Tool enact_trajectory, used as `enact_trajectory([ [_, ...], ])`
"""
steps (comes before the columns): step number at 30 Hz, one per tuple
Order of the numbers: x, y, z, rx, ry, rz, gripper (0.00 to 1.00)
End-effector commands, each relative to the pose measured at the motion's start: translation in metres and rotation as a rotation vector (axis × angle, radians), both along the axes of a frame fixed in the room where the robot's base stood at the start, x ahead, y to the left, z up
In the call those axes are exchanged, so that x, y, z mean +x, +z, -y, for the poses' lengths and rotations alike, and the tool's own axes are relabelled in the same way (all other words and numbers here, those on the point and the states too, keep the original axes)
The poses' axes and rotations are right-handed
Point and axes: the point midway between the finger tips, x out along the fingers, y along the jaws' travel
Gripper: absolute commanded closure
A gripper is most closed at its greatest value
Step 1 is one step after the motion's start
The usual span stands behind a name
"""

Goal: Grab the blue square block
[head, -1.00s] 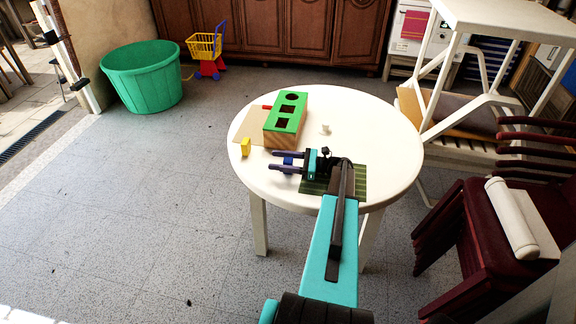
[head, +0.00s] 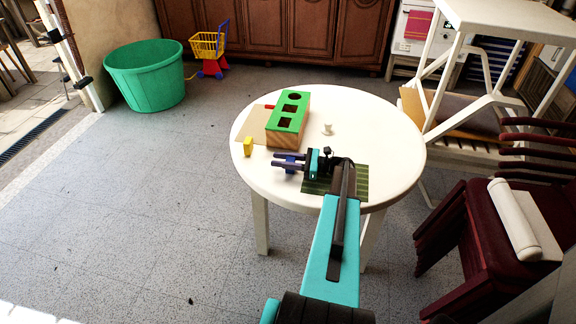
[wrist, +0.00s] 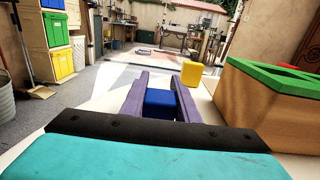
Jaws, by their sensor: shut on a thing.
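The blue square block (wrist: 161,103) sits between the two purple fingers of my gripper (wrist: 160,97) in the wrist view. In the head view my gripper (head: 276,162) is over the left front part of the round white table (head: 385,160), with its fingers closed in on the block (head: 290,164). My gripper is shut on the blue block. Whether the block still touches the table cannot be told.
A wooden box with a green holed top (head: 288,112) stands just beyond my gripper. A yellow block (head: 248,147) is at the table's left edge. A small white piece (head: 327,129) stands right of the box. A green striped mat (head: 360,184) lies under my arm.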

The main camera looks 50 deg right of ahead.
Motion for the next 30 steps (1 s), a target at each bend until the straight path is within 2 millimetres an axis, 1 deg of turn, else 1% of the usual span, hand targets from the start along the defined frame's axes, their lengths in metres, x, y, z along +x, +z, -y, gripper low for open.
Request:
enact_trajectory([
  [5,0.000,0.001,0.000,0.000,0.000,0.000,0.95],
  [11,-0.001,0.012,0.000,-0.002,-0.001,0.001,0.95],
  [17,-0.001,0.035,-0.001,-0.002,-0.001,0.002,0.95],
  [27,-0.001,0.081,0.000,-0.002,-0.001,0.002,0.95],
  [30,-0.001,0.090,0.000,-0.001,-0.001,0.001,0.95],
])
